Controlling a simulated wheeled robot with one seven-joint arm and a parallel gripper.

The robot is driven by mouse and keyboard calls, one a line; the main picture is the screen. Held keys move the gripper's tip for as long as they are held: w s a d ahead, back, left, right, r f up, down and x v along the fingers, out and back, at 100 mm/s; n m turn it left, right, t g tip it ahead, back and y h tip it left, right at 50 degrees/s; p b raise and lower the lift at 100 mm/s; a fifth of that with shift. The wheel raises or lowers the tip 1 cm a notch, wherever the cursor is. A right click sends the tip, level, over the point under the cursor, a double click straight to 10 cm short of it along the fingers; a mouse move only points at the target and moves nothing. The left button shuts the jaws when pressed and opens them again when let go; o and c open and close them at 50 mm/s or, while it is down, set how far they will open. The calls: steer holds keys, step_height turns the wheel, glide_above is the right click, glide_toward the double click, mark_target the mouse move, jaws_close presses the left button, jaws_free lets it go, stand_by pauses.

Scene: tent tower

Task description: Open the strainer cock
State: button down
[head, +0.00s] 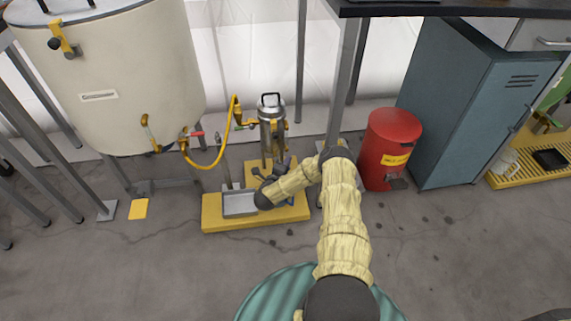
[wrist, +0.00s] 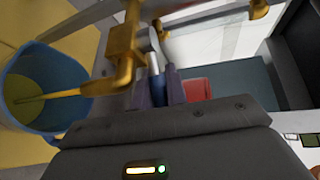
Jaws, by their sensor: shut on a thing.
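The strainer is a metal canister (head: 271,122) with a black top handle, standing on a yellow stand in the head view. In the wrist view, its brass cock (wrist: 125,55) is close up at upper left. My gripper (wrist: 163,85) is shut on a narrow blue piece (wrist: 157,84) beside the brass body, which looks like the cock's handle. A thin yellow line runs from the brass into a blue bucket (wrist: 30,85) holding yellowish liquid; I cannot tell whether it is a stream or a spout. In the head view my wrist and arm hide most of the grip.
A cream tank (head: 110,85) stands at left, joined towards the strainer by a yellow hose (head: 222,150). A grey tray (head: 239,204) lies on the yellow base. A red bin (head: 388,150) and blue-grey cabinet (head: 455,120) stand at right. A grey post is close behind my arm.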

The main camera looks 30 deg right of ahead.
steer(key=c, duration=1.4)
jaws_free()
steer(key=shift+d, duration=0.2)
steer(key=shift+a, duration=0.15)
steer(key=shift+s+a+r+p, duration=0.2)
steer(key=shift+s+a+p, duration=0.15)
steer(key=shift+a+p, duration=0.15)
steer(key=p+v, duration=1.1)
steer(key=v, duration=0.5)
